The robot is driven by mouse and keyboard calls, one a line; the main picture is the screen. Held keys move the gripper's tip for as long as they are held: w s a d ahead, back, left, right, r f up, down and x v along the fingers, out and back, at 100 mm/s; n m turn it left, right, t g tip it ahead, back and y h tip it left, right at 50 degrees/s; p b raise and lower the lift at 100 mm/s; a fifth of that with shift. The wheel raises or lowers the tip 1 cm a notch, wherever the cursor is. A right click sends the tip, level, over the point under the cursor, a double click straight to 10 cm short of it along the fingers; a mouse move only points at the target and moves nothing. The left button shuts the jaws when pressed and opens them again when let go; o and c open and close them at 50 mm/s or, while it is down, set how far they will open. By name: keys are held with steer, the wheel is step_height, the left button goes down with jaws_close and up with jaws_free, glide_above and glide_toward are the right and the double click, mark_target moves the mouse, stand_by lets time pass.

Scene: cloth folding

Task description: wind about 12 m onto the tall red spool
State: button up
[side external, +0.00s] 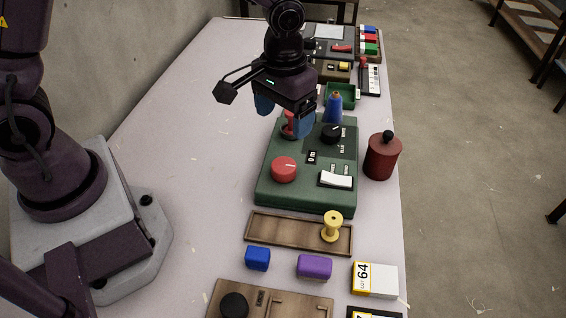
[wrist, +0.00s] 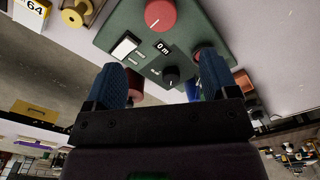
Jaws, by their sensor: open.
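The green winding machine (side external: 262,190) stands mid-table, with a red dial (side external: 284,169), a black knob (side external: 331,134), a white rocker switch (side external: 336,179) and a display (side external: 312,157) reading 0 m in the wrist view (wrist: 164,48). A red spool (side external: 290,128) sits at the machine's far left, partly hidden by my gripper; its full height cannot be told. A blue cone of thread (side external: 333,108) stands at the machine's far edge. My gripper (side external: 283,113) is open with blue fingers, above the red spool's end of the machine. No thread shows between the fingers.
A yellow spool (side external: 332,227) stands on a wooden tray (side external: 285,229) in front. A dark red canister (side external: 382,158) stands right of the machine. Blue (side external: 257,258) and purple (side external: 314,266) blocks and a LOT 64 box (side external: 375,279) lie nearer.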

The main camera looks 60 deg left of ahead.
mark_target(283, 165)
step_height(283, 165, down, 13)
steer(key=shift+r, duration=0.2)
stand_by(0.3)
steer(key=c, duration=0.9)
